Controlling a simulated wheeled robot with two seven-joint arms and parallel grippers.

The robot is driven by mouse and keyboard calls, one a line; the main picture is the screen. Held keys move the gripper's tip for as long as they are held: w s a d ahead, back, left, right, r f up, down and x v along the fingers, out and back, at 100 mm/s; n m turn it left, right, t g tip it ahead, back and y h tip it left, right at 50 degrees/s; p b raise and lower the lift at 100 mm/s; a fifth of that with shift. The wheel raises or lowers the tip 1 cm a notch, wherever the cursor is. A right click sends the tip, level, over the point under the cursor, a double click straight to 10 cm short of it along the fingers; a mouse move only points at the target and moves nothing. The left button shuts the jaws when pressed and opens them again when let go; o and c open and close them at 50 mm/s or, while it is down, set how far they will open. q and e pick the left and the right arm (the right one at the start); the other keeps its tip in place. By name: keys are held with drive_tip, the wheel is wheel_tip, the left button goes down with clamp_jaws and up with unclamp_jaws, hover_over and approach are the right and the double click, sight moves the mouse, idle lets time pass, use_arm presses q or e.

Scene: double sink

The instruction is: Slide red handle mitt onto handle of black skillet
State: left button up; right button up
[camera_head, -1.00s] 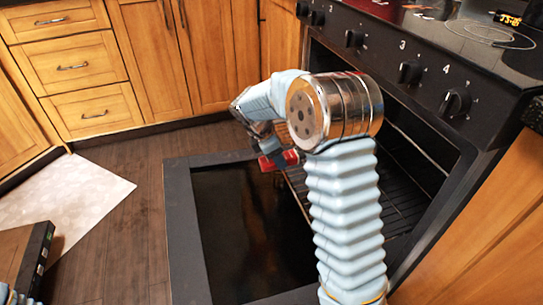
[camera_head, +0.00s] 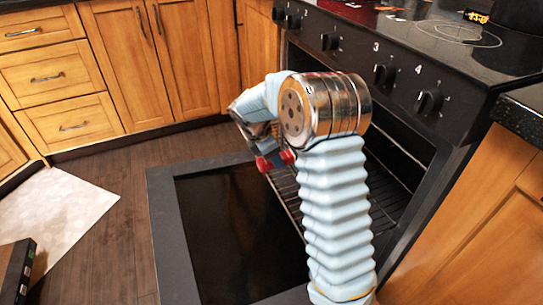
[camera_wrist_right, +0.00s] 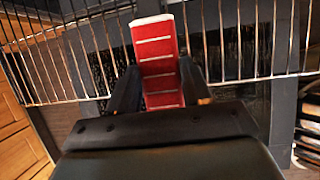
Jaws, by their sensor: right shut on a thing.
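The red handle mitt (camera_wrist_right: 160,62), with pale cross stripes and a white end, stands between the two dark fingers of my right gripper (camera_wrist_right: 158,85) in the wrist view. The fingers are shut on it. In the head view the mitt (camera_head: 285,156) shows as small red patches at my right gripper (camera_head: 272,158), over the open oven door near the oven mouth. My right forearm and wrist hide part of the oven. My left gripper is not in view.
The oven door (camera_head: 162,215) is folded down and open. A wire rack (camera_head: 385,205) sits in the oven and also shows in the wrist view (camera_wrist_right: 255,40). Stove knobs (camera_head: 430,101) line the front above it.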

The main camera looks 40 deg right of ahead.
drive_tip(key=o, duration=1.3)
drive_tip(key=shift+o, duration=0.2)
drive_tip(key=p+v, duration=0.1)
drive_tip(key=v, duration=1.1)
drive_tip(key=shift+p, duration=0.4)
drive_tip(key=shift+s, duration=0.1)
